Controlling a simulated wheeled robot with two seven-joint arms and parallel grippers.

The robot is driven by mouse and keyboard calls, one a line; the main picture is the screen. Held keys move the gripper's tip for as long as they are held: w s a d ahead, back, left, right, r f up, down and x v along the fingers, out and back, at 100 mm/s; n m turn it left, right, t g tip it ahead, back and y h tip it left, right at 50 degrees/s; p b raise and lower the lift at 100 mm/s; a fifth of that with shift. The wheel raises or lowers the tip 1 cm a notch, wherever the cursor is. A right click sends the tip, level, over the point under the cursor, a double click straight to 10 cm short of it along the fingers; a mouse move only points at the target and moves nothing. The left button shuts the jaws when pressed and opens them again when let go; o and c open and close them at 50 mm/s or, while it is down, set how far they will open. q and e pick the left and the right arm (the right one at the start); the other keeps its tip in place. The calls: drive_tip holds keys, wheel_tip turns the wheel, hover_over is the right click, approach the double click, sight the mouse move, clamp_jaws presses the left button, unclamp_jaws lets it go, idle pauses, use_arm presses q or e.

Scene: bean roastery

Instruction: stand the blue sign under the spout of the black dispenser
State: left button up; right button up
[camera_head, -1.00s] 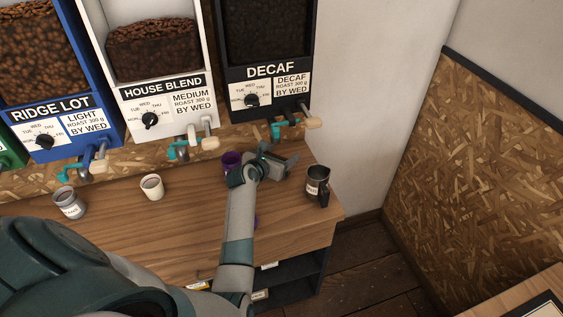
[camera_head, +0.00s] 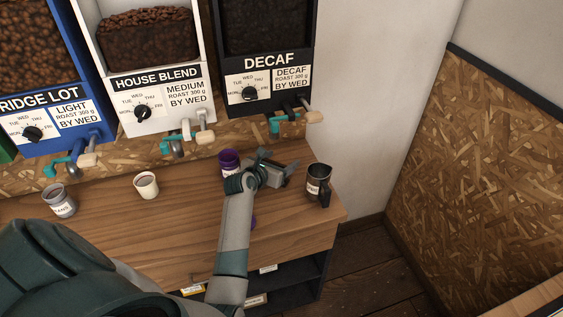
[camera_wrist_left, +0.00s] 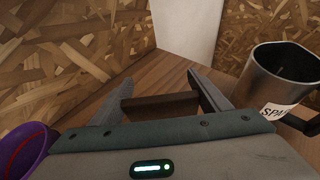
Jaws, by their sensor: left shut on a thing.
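The black dispenser (camera_head: 268,60), labelled DECAF, stands at the back of the wooden counter. Its spout area, with a teal lever (camera_head: 275,125) and a pale wooden handle (camera_head: 314,117), overhangs the counter. My left gripper (camera_head: 284,171) is low over the counter, below and a little in front of that spout. In the left wrist view my left gripper (camera_wrist_left: 160,98) is shut on a brown bar-shaped thing (camera_wrist_left: 160,106) spanning its two fingers. No blue face shows on it, so I cannot tell whether it is the blue sign. My right gripper is out of view.
A purple cup (camera_head: 229,158) stands close left of my gripper. A labelled metal jug (camera_head: 318,182) stands close right, near the counter's end. A cream cup (camera_head: 146,185) and a grey cup (camera_head: 59,200) stand further left. The counter's front middle (camera_head: 180,235) is clear.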

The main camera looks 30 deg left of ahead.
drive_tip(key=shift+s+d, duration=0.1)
use_arm(q)
drive_tip(key=o, duration=1.1)
drive_tip(key=shift+f, duration=0.15)
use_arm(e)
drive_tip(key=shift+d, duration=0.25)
use_arm(q)
drive_tip(key=shift+r, duration=0.2)
drive_tip(key=b+v, duration=0.1)
drive_tip(key=v, duration=1.1)
drive_tip(key=shift+b, duration=0.4)
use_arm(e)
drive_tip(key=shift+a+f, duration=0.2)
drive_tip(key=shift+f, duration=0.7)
